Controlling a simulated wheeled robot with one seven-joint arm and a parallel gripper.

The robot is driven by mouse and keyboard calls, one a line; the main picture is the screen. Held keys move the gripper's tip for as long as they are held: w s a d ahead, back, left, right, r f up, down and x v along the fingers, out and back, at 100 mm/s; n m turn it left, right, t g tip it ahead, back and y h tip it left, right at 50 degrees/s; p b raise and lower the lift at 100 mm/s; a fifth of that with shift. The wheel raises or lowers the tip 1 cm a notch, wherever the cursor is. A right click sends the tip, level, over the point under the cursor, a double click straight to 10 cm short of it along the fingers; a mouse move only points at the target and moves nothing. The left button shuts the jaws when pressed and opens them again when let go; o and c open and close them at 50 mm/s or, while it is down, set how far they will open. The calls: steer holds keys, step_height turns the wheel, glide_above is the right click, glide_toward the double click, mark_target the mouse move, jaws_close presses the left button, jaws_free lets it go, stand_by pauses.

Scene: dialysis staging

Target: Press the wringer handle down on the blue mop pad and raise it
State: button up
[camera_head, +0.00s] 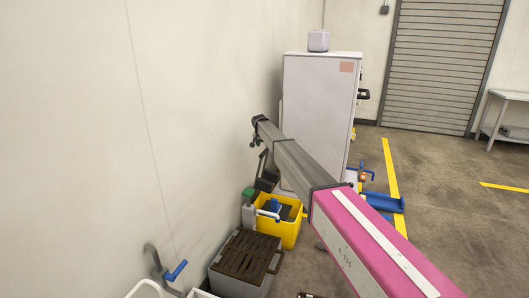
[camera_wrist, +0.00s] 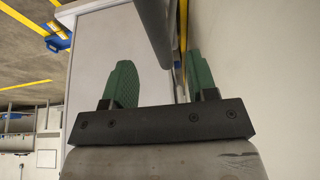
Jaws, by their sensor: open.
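A yellow mop bucket (camera_head: 289,236) stands on the floor by the wall. A dark lever (camera_head: 263,162), which looks like the wringer handle, rises behind it. A small blue piece (camera_head: 275,206) shows at the bucket's top; I cannot tell if it is the mop pad. My gripper (camera_head: 256,132) is high above the bucket, near the lever's upper end, small in the head view. In the wrist view my gripper (camera_wrist: 160,64) has its two green fingers spread apart. A dark grey bar (camera_wrist: 154,25) reaches down between them; contact cannot be told.
A tall white cabinet (camera_head: 318,105) stands behind the bucket. A grey crate with a dark slatted top (camera_head: 245,252) is in front of it. A blue wheeled base (camera_head: 384,203) lies right of my arm. The wall is close on the left; open floor lies right.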

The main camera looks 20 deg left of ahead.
mark_target(265, 150)
steer(key=x, duration=0.5)
steer(key=shift+w+f, duration=0.15)
steer(key=shift+f, duration=0.15)
steer(key=shift+c, duration=0.4)
